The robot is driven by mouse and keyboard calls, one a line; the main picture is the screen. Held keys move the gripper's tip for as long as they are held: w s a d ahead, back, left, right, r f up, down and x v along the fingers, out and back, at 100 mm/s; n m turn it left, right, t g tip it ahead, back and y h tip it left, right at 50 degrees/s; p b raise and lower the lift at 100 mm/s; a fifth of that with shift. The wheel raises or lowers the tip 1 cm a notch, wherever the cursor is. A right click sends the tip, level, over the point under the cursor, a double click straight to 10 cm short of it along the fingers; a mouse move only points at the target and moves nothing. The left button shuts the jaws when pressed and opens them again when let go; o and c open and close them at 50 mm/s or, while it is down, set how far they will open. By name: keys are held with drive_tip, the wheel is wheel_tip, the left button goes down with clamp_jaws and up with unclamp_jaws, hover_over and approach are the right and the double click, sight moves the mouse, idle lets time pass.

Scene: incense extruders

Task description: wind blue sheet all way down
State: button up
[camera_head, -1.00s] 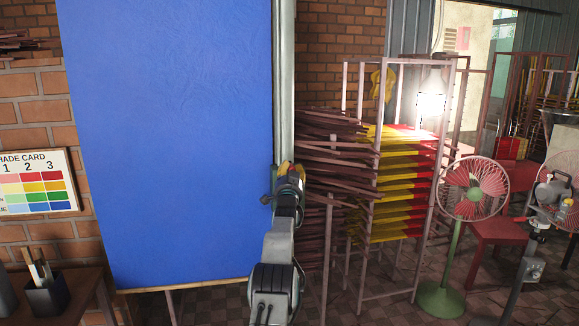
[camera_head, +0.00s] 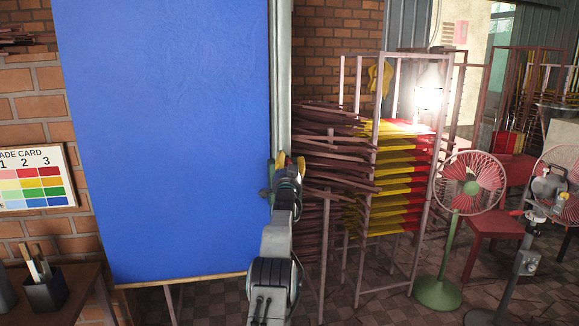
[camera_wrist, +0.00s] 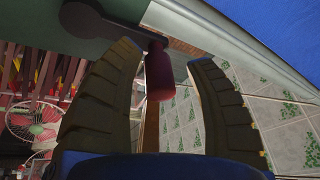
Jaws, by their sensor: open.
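The blue sheet (camera_head: 180,140) hangs flat and tall at the left of the head view, with a pale wooden strip (camera_head: 185,281) along its bottom edge. Its top is out of frame. It also fills the top right corner of the wrist view (camera_wrist: 290,25). My gripper (camera_head: 288,162) is at the sheet's right edge, by a pale upright post (camera_head: 283,70). In the wrist view my gripper (camera_wrist: 166,55) is open, its fingers on either side of a dark red crank handle (camera_wrist: 159,72) on a grey crank arm (camera_wrist: 110,22). I cannot tell whether they touch the handle.
A rack (camera_head: 362,75) with several yellow and red incense trays (camera_head: 405,165) stands close on the right. A green-and-red fan (camera_head: 470,188) stands beyond it. A shade card (camera_head: 35,180) hangs on the brick wall. A table with a brush holder (camera_head: 45,292) is at the lower left.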

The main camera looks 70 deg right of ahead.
drive_tip(key=shift+a+f, duration=0.1)
drive_tip(key=shift+a, duration=0.1)
drive_tip(key=v, duration=1.1)
drive_tip(key=shift+a, duration=0.25)
idle(0.4)
drive_tip(key=shift+s, duration=0.1)
idle(0.7)
